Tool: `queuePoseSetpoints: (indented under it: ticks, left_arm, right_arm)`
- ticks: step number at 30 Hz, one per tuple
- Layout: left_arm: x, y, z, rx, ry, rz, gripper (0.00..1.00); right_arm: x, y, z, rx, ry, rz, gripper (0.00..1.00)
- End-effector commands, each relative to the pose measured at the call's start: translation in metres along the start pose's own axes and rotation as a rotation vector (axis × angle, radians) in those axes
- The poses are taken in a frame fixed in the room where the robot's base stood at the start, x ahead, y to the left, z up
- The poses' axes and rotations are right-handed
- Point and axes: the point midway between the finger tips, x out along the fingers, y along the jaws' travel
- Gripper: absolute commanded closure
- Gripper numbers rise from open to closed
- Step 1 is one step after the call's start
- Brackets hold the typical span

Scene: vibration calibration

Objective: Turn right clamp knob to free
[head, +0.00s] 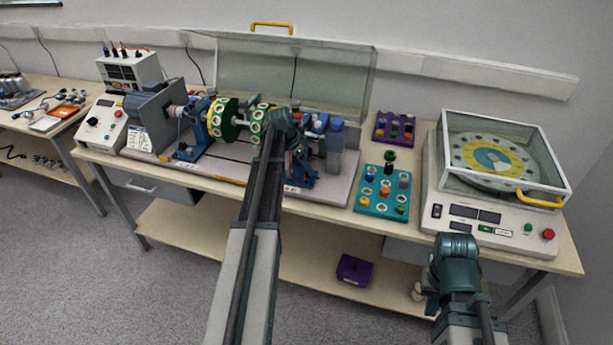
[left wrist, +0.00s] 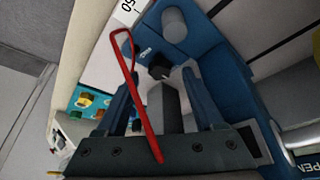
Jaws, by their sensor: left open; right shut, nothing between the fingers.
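In the left wrist view a small dark clamp knob (left wrist: 159,67) sits on a blue clamp body (left wrist: 217,62), beside a small white marking too blurred to read. My left gripper (left wrist: 162,84) is open, its two blue fingers on either side of the knob's line, with the knob apart from both. A grey post (left wrist: 165,106) shows between the fingers. In the head view my left arm covers much of the right blue pedestal (head: 300,172), so the knob is hidden there. My right gripper (head: 431,302) is shut and empty, low in front of the bench, partly hidden by its wrist.
A red rod-like loop (left wrist: 134,92) crosses the left wrist view. Green rotor discs (head: 222,118) stand left of the arm. A teal tray (head: 366,200) with coloured pieces and a balance machine (head: 499,231) with a clear cover lie to the right. A raised clear guard (head: 337,80) stands behind.

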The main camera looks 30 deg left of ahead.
Motion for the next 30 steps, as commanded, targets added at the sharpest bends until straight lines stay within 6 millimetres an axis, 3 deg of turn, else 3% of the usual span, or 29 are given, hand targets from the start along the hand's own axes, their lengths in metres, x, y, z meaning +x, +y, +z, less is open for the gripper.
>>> queuePoseSetpoints:
  ticks: [3, 13, 24, 30]
  left_arm:
    - [0.0144, -0.0002, 0.0008, 0.001, 0.0, 0.0, 0.31]
    - [0.0151, 0.0002, -0.0006, 0.001, 0.0, 0.0, 0.31]
    - [0.0151, 0.0001, -0.0004, 0.001, 0.0, 0.0, 0.97]
    - [0.0151, 0.0002, -0.0002, -0.001, 0.0, -0.001, 1.0]
  right_arm:
    - [0.0135, -0.0013, -0.0008, 0.0, 0.0, 0.0, 1.0]
    - [0.0136, -0.0013, -0.0008, 0.0, 0.0, 0.0, 1.0]
    - [0.0137, -0.0013, -0.0008, 0.0, 0.0, 0.0, 1.0]
    - [0.0137, -0.0013, -0.0008, 0.0, 0.0, 0.0, 1.0]
